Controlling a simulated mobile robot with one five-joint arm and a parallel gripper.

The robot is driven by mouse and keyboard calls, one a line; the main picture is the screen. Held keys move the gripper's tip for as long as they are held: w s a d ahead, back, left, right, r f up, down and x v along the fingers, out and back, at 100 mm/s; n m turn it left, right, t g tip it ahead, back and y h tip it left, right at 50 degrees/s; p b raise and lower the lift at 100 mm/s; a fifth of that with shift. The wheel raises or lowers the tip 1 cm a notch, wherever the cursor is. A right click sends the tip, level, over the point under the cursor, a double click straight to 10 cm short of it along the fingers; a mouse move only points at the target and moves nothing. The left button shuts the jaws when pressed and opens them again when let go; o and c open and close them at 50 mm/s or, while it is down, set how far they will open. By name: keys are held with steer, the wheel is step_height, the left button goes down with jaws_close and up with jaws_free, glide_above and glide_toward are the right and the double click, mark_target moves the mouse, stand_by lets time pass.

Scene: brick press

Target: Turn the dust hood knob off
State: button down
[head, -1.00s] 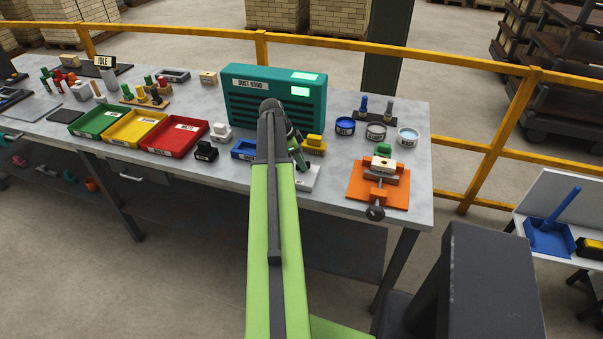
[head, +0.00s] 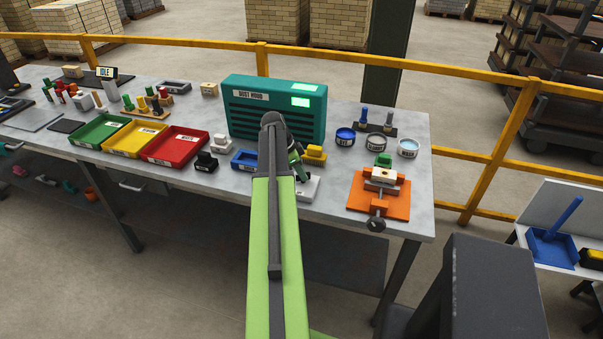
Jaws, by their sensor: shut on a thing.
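The dust hood (head: 275,108) is a teal box with dark slots and two lit pale green panels, standing at the back of the grey workbench. A small white block (head: 308,188) sits in front of it near the bench's front edge. My gripper (head: 301,175) points down at this block, just right of my dark wrist. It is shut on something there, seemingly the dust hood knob. The knob itself is hidden by the fingers and my arm, so its setting cannot be read.
Green, yellow and red trays (head: 174,146) lie to the left.

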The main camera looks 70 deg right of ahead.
steer(key=shift+n, duration=0.3)
steer(key=n+t+h, duration=0.1)
steer(key=n, duration=0.4)
steer(key=shift+s+a+n+t+h, duration=0.2)
steer(key=shift+n+t+h, duration=0.1)
steer(key=shift+t+h, duration=0.1)
steer(key=n+t, duration=0.2)
steer(key=n, duration=0.3)
steer(key=shift+n, duration=0.4)
steer(key=c, duration=1.4)
jaws_free()
steer(key=shift+r, duration=0.1)
